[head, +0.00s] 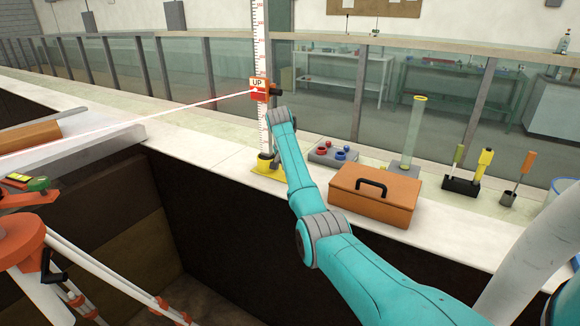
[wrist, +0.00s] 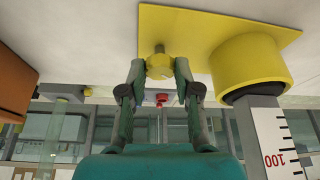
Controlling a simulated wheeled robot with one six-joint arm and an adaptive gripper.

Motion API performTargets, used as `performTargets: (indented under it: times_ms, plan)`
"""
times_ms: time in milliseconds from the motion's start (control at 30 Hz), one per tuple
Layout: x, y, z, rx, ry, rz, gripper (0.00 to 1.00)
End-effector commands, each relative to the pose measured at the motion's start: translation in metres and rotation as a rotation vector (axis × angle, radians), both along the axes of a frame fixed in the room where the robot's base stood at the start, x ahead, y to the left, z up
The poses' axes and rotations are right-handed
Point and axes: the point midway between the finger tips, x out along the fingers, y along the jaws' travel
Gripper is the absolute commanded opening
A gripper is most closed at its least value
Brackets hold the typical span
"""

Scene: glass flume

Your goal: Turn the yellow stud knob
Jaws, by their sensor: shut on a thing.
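The yellow stud knob (wrist: 160,68) shows in the wrist view. It stands on a short stud at the corner of a yellow base plate (wrist: 205,22). My gripper (wrist: 160,72) is shut on the knob, with one fingertip against each side. A round yellow collar (wrist: 240,70) on the same plate holds the foot of a white graduated staff (wrist: 272,140), beside my fingers. In the head view the yellow base (head: 262,175) is at the staff's foot. There the knob and my fingers are hidden behind my teal arm.
An orange toolbox (head: 375,195) and a grey box with red and blue knobs (head: 333,152) stand on the ledge to the right. A clear cylinder (head: 412,135) and tools in holders stand farther right. An orange "UP" unit (head: 260,90) sits on the staff. A deep pit lies in front.

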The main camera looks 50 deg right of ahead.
Motion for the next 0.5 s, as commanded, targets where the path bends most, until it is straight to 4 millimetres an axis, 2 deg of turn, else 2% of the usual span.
performTargets:
  times_ms: [500]
  plan:
    - [0.0043,0.0005,0.0005,0.000,0.002,-0.447,0.00]
